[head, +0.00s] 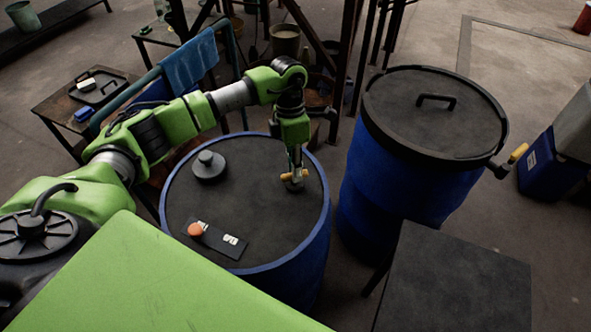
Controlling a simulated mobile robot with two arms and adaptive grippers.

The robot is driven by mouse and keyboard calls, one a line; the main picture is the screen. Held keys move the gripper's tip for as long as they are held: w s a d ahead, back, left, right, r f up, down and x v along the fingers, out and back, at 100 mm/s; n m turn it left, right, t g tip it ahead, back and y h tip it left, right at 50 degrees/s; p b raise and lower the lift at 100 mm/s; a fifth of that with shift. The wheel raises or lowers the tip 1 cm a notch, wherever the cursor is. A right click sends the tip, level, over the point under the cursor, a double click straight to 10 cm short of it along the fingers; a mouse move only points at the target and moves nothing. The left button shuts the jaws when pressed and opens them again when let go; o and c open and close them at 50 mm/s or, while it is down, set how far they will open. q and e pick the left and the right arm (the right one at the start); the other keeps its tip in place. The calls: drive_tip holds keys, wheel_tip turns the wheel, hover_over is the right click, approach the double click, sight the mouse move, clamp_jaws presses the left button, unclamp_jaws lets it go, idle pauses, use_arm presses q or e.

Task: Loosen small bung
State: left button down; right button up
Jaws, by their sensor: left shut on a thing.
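A blue drum (318,255) with a dark flat top stands in front of me. My left gripper (293,177) reaches down to the right part of its top, near the rim. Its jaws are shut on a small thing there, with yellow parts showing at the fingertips. A small dark piece, apparently the small bung (295,186), shows just under the fingers; most of it is hidden. A larger round grey cap (208,164) stands on the same top, left of the gripper. My right gripper is not in view.
A dark plate with an orange knob (196,230) lies on the drum's front part. A second blue drum (372,195) with a handled black lid stands to the right. A dark table (455,285) is at front right. A side table (60,108) and metal frames stand behind.

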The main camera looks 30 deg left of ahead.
use_arm(q)
drive_tip(key=n, duration=0.4)
drive_tip(key=shift+a+n+t, duration=0.15)
drive_tip(key=shift+n+t, duration=0.15)
drive_tip(key=shift+t, duration=0.1)
drive_tip(key=shift+a+n+t+h, duration=0.1)
drive_tip(key=shift+n+t+h, duration=0.3)
drive_tip(key=shift+n, duration=2.1)
drive_tip(key=shift+r, duration=0.1)
drive_tip(key=c, duration=2)
unclamp_jaws()
drive_tip(key=shift+o, duration=0.2)
drive_tip(key=shift+s, duration=0.1)
drive_tip(key=shift+r, duration=0.15)
drive_tip(key=v, duration=1.1)
drive_tip(key=shift+r, duration=0.3)
